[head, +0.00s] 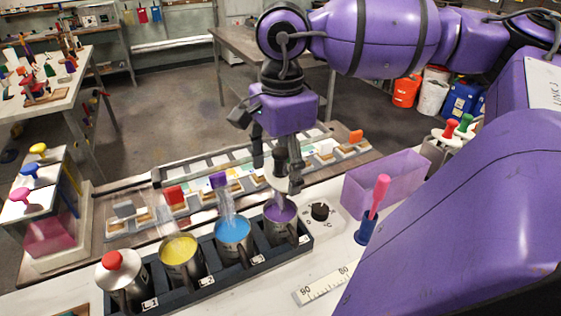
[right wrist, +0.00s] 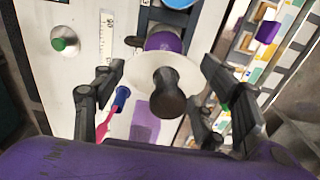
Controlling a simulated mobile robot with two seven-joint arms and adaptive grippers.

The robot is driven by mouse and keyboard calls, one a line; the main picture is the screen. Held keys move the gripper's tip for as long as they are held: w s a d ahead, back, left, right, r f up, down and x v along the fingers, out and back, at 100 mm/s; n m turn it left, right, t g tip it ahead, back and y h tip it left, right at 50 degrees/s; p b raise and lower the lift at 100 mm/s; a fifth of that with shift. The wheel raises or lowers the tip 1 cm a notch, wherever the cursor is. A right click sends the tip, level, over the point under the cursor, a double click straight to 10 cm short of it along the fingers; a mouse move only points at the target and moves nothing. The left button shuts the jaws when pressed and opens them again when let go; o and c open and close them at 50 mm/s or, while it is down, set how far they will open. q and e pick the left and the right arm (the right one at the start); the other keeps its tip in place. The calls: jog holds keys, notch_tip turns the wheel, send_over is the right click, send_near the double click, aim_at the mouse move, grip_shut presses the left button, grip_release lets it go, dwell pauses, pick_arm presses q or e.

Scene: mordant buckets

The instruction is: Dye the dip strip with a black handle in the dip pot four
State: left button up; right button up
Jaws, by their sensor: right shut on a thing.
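Purple liquid shows beside the lid. My left gripper is not in view.
The dark rack (head: 195,290) also holds a yellow pot (head: 180,252) and a pot with a red-knobbed lid (head: 113,262). A clear purple bin (head: 368,189), black dial (head: 320,211) and pink-handled tool (head: 378,193) stand to the right. Behind lies a strip board (head: 230,187).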

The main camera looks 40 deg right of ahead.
aim_at(279, 200)
dwell(0.3)
jog(key=shift+f, duration=1.65)
jog(key=shift+f+b, duration=0.75)
jog(key=shift+f, duration=1.8)
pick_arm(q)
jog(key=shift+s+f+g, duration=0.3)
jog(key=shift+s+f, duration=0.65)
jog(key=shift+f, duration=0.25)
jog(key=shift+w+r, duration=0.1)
pick_arm(e)
jog(key=shift+r, duration=0.1)
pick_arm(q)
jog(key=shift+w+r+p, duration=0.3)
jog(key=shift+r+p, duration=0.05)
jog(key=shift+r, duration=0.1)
pick_arm(e)
jog(key=shift+s+d+r, duration=0.1)
jog(key=shift+d+r, duration=0.05)
jog(key=shift+d, duration=0.15)
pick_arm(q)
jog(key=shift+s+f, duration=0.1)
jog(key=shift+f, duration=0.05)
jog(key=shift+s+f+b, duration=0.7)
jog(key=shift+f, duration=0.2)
pick_arm(e)
jog(key=shift+w+a+f, duration=0.2)
jog(key=shift+a+f, duration=0.05)
jog(key=shift+a, duration=0.35)
jog(key=shift+r, duration=0.1)
